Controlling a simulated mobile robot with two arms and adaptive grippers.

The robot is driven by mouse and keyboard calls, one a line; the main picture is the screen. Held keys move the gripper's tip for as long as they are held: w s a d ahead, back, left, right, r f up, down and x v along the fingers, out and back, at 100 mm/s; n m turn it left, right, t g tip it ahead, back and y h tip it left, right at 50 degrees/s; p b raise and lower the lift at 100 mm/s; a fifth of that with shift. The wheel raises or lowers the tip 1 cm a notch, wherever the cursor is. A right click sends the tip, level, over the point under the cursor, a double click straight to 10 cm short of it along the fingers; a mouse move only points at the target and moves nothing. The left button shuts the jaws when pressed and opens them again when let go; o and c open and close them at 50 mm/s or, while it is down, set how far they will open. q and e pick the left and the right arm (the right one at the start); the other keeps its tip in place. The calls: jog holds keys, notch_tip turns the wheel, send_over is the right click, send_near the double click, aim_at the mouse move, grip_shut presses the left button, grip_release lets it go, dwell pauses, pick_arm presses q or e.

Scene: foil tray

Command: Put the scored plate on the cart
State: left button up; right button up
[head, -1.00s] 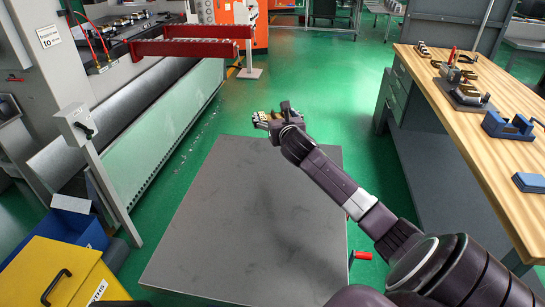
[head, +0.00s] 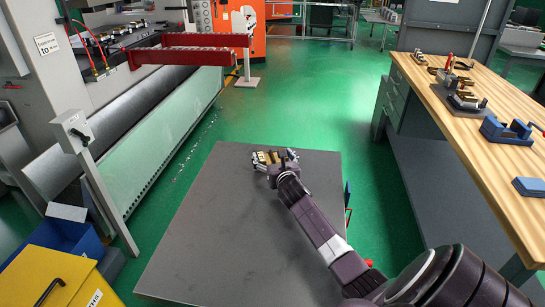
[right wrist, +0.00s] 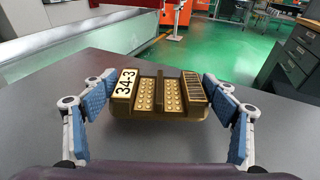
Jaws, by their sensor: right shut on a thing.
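The scored plate is a brass-coloured piece (right wrist: 146,92) with a white "34-3" label, dotted channels and a ribbed block at its right end. My right gripper (head: 268,158) is shut on it; in the right wrist view, blue finger pads flank its two ends. The plate (head: 270,156) also shows small in the head view, at the far end of the cart. The cart is the flat grey top (head: 225,235) in the middle, otherwise bare. The plate is over this top, low; I cannot tell whether it touches. My left gripper is out of view.
A wooden workbench (head: 440,120) with fixtures and blue items stands at the right. A grey machine with a red rail (head: 190,50) stands at the left. A yellow bin (head: 50,275) and a blue box (head: 70,240) are at the lower left. Green floor lies beyond the cart.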

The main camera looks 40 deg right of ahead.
jog(key=shift+r, duration=0.2)
jog(key=shift+f+b, duration=0.4)
jog(key=shift+f, duration=0.25)
jog(key=o, duration=1.7)
jog(key=shift+f, duration=0.1)
jog(key=shift+c, duration=0.2)
jog(key=shift+r+p, duration=0.35)
jog(key=shift+r, duration=0.15)
jog(key=shift+s+a+r, duration=0.1)
jog(key=shift+s+r, duration=0.1)
jog(key=v, duration=1.1)
jog(key=shift+s+a+p, duration=0.15)
jog(key=shift+s+p, duration=0.15)
jog(key=shift+p, duration=0.05)
